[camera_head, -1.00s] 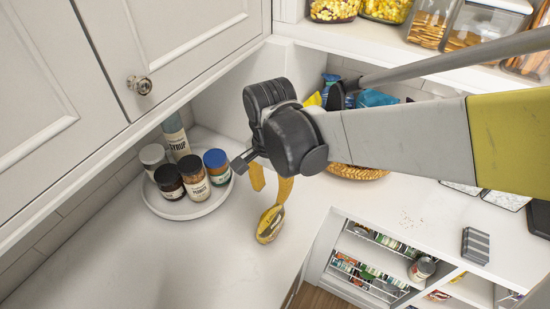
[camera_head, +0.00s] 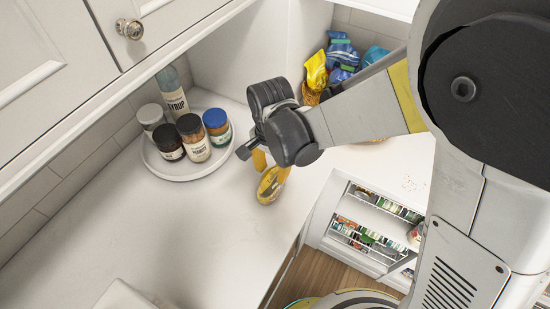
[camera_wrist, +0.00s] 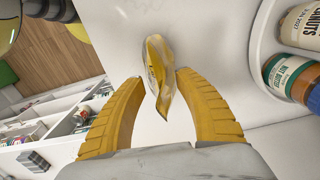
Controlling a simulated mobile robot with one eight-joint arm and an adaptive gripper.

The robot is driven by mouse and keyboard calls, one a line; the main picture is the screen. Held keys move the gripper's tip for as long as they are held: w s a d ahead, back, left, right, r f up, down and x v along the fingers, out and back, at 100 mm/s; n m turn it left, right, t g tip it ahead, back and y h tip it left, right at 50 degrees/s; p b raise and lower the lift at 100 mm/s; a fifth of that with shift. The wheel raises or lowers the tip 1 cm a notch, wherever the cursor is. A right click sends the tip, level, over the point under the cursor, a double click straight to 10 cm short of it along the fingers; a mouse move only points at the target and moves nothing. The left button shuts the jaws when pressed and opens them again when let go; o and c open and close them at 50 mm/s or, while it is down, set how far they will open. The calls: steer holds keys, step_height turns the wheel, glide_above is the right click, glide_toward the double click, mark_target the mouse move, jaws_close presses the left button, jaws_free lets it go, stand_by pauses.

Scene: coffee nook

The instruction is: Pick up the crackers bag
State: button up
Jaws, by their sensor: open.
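A small yellow bag (camera_head: 270,188) lies on the white counter, right of the round tray. Its print is too small to read, so I cannot tell if it is the crackers bag. My gripper (camera_head: 268,165) is open, pointing down over the bag, and partly hides it. In the wrist view, the bag (camera_wrist: 157,62) shows ahead of and between my two yellow fingers, with its near end between the fingertips. There is a gap to the left finger; the right finger is close, and I cannot tell if it touches.
A round white tray (camera_head: 160,166) holds several jars and a syrup bottle (camera_head: 178,98) just left of my gripper. Yellow and blue bags (camera_head: 342,58) stand in the back corner. The counter's front edge lies to the right.

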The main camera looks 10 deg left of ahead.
mark_target(276, 174)
jaws_close()
steer(key=shift+r, duration=0.1)
steer(key=shift+r, duration=0.45)
steer(key=r, duration=0.2)
steer(key=d+r+p, duration=0.1)
steer(key=r, duration=0.1)
steer(key=shift+w+d, duration=0.1)
steer(key=shift+w, duration=0.1)
steer(key=w+d+r+p, duration=0.2)
steer(key=d+r, duration=0.4)
steer(key=d, duration=0.4)
steer(key=shift+w, duration=0.55)
